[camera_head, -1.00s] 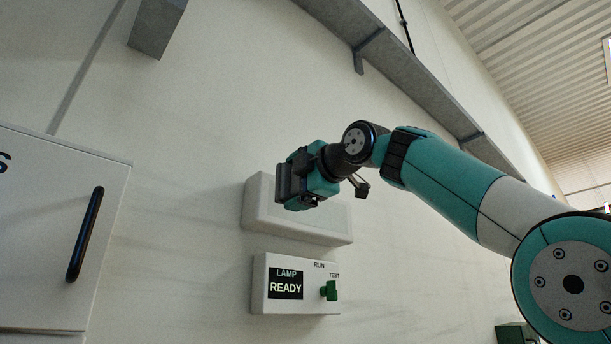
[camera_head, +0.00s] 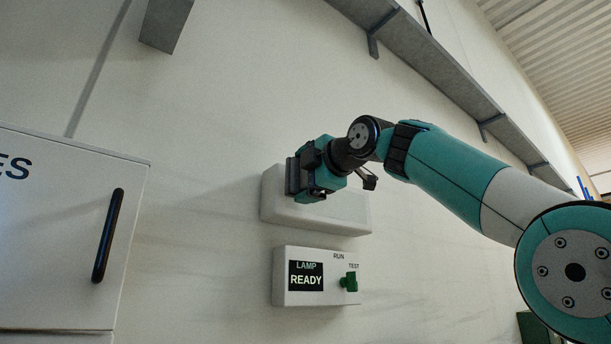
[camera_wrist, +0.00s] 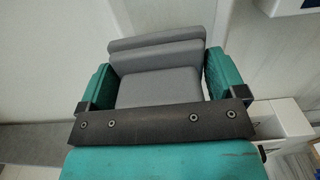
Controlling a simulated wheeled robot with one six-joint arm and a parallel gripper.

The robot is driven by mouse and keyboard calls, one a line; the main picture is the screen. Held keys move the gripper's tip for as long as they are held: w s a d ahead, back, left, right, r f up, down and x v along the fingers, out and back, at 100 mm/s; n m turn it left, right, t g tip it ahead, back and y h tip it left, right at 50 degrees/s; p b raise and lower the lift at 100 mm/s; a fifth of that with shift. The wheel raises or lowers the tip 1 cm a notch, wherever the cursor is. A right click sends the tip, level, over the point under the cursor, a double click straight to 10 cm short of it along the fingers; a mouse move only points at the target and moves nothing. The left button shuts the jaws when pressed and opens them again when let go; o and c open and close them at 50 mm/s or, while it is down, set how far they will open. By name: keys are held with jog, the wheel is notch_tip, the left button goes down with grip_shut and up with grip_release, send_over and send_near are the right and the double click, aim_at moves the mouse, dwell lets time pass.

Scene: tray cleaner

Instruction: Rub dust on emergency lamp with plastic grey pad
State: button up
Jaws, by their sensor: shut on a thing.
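The emergency lamp (camera_head: 347,212) is a pale, wide housing on the wall in the head view. My gripper (camera_head: 308,172) is in front of its upper left part and hides some of it. The gripper is shut on the plastic grey pad (camera_head: 291,178), which faces left in the head view. In the wrist view the pad (camera_wrist: 158,86) is a stepped grey block between the two teal fingers of my gripper (camera_wrist: 160,82). Dust on the lamp cannot be made out. Whether the pad touches the lamp cannot be told.
Below the lamp is a control box (camera_head: 318,297) reading LAMP READY, with a green knob (camera_head: 349,282) near TEST. A white cabinet (camera_head: 60,230) with a black handle (camera_head: 108,235) stands at left. A grey ledge (camera_head: 440,70) runs along the wall above my arm.

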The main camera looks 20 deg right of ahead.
jog(key=shift+p+x, duration=0.55)
jog(key=shift+x, duration=0.5)
jog(key=d, duration=0.2)
jog(key=w+d+p, duration=0.1)
jog(key=d, duration=0.1)
jog(key=shift+w, duration=0.1)
jog(key=shift+a, duration=0.15)
jog(key=shift+s+a+b, duration=0.2)
jog(key=shift+s+a, duration=0.05)
jog(key=shift+a, duration=0.7)
jog(key=shift+s+a+b, duration=0.2)
jog(key=shift+s+a, duration=0.05)
jog(key=shift+a, duration=0.65)
